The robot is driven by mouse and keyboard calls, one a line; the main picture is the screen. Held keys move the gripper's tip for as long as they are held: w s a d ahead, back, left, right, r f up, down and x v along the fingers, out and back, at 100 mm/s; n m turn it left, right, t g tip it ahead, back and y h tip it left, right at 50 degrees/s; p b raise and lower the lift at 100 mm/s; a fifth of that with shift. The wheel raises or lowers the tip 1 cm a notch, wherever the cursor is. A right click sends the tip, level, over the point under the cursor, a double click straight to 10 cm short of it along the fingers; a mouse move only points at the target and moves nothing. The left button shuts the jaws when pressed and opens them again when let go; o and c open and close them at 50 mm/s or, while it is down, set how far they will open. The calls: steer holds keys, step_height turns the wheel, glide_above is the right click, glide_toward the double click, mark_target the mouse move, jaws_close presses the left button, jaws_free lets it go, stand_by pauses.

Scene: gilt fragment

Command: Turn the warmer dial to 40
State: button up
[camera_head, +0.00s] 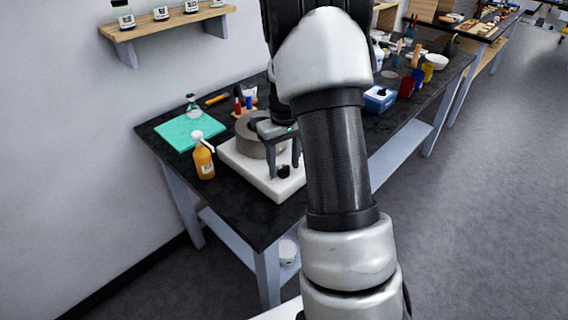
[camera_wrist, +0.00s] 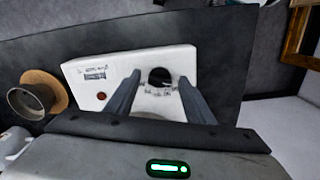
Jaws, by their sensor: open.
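The warmer (camera_head: 262,184) is a white slab on the dark bench, and its white panel also shows in the wrist view (camera_wrist: 125,75). Its dial (camera_wrist: 159,77) is a black round knob with small printed marks below it; the head view shows it as a dark knob (camera_head: 284,172) near the warmer's front edge. I cannot read the setting. My gripper (camera_head: 284,170) is open above the warmer, with a finger to either side of the dial in the wrist view (camera_wrist: 160,78). I see no clear contact. A grey round vessel (camera_head: 247,138) stands on the warmer, partly hidden by my gripper.
An orange pump bottle (camera_head: 204,160) stands left of the warmer. A teal mat (camera_head: 180,131) with a clear bottle lies behind it. A blue box (camera_head: 379,99) and several cups stand to the right. A red light (camera_wrist: 101,96) is on the warmer's panel.

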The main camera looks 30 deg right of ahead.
steer(key=shift+c, duration=0.3)
steer(key=c, duration=1)
steer(key=shift+m, duration=0.4)
steer(key=shift+w+m+p, duration=0.1)
steer(key=shift+m+p, duration=0.4)
steer(key=shift+m, duration=2)
steer(key=o, duration=1.1)
steer(key=shift+c, duration=0.2)
